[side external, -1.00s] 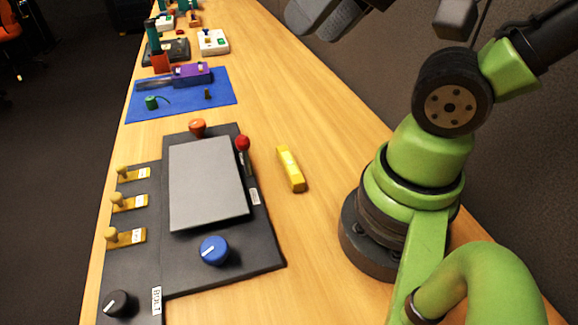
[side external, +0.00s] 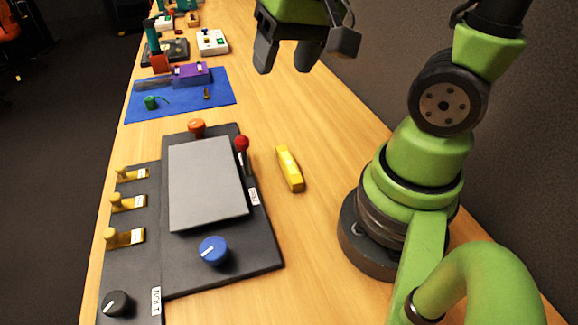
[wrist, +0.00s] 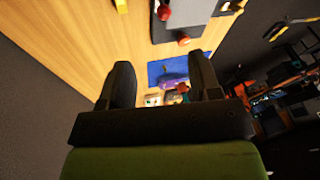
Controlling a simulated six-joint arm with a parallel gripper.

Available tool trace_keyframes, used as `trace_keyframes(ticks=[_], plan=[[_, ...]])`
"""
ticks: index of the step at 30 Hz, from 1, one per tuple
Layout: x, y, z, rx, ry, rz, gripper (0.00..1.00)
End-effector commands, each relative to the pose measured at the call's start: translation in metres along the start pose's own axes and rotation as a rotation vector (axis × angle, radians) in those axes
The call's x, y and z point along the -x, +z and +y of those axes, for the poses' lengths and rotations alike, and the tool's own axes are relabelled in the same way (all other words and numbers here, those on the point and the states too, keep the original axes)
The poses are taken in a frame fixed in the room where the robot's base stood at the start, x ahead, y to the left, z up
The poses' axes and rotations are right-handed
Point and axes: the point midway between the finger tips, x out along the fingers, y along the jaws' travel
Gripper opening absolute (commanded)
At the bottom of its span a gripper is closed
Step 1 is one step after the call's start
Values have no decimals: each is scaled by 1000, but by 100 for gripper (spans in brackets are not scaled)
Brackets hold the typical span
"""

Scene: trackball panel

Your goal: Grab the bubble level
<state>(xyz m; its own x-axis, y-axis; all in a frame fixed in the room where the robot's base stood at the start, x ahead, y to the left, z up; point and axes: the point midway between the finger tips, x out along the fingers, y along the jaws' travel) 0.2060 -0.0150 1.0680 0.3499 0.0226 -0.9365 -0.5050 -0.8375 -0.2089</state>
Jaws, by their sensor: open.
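The bubble level is a small yellow bar (side external: 290,169) lying on the wooden table, between the dark control panel and my arm's base in the side view. In the wrist view part of it shows at the top edge (wrist: 121,6). My gripper (side external: 286,62) is at the top of the side view, above the table and well apart from the yellow bar. Its two dark fingers are spread with nothing between them. The fingers also show in the wrist view (wrist: 163,85), spread apart.
The dark panel (side external: 262,255) carries a grey plate (side external: 206,183), a blue knob (side external: 213,251), a red-topped lever (side external: 242,143) and an orange knob (side external: 197,127). Yellow switches line its left side. A blue mat (side external: 185,110) with small items lies beyond. The table around the yellow bar is clear.

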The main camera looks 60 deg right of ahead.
Motion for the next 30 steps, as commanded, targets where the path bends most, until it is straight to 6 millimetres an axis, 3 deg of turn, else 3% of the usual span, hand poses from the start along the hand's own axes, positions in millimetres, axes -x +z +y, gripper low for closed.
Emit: trace_keyframes(ticks=[1, 6, 12, 30], plan=[[-19, -4, 8, -31, 44, -44, 57], [-75, -8, 33, -121, 151, -148, 57], [-122, 2, 58, -188, 224, -237, 57], [-180, 20, 75, -210, 244, -266, 57]])
